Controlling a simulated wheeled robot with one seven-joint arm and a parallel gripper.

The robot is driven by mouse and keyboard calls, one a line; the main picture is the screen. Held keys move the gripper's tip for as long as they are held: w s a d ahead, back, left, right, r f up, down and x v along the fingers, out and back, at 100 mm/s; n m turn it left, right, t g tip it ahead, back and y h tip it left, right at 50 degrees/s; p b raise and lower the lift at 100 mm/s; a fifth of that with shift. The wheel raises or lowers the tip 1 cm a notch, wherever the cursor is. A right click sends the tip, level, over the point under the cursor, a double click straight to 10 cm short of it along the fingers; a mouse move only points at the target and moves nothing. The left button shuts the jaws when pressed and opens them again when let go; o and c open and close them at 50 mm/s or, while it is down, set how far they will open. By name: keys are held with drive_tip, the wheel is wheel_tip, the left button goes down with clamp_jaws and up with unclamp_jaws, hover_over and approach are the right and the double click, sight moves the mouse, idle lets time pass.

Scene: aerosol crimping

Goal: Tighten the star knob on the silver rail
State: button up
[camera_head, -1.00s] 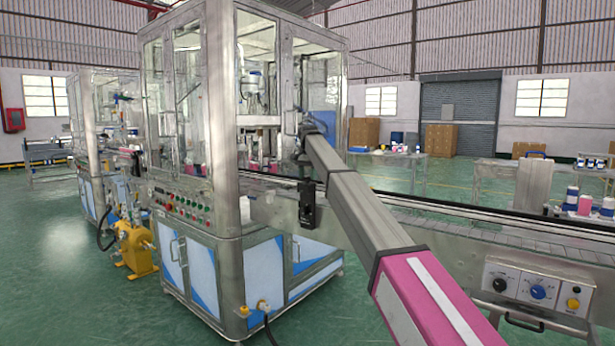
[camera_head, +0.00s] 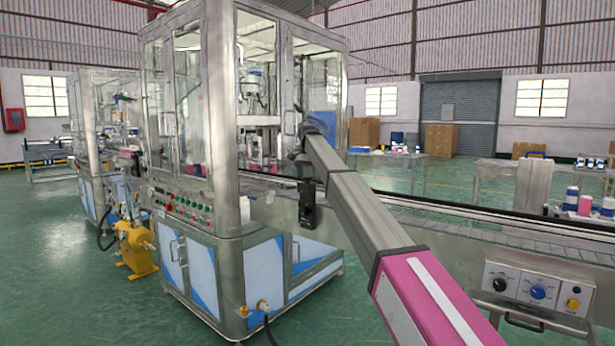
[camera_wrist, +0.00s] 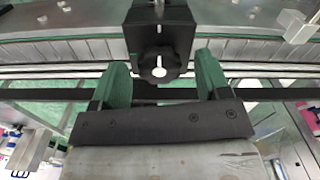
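The star knob (camera_wrist: 160,63) is black and lobed, with a white mark. It sits on the front of a black block (camera_wrist: 178,22) at the rail in the wrist view. The silver rail (camera_wrist: 60,71) runs across behind it. My gripper (camera_wrist: 162,66) is open, with one dark green finger to the left of the knob and one to the right. A gap shows on each side, so neither finger appears to touch the knob. In the head view my gripper is hard to make out near the conveyor. A dark block (camera_head: 308,203) shows at the conveyor side there.
The glass-walled machine (camera_head: 205,120) stands left of my arm. The conveyor (camera_head: 440,235) runs off to the right, with a control box (camera_head: 536,287) on its front. In the wrist view, a metal block (camera_wrist: 295,25) sits at the upper right.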

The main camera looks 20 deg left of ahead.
sight(307, 177)
drive_tip(key=shift+r, duration=0.1)
wheel_tip(307, 177, up, 11)
drive_tip(key=shift+f, duration=0.2)
idle(0.5)
idle(1.1)
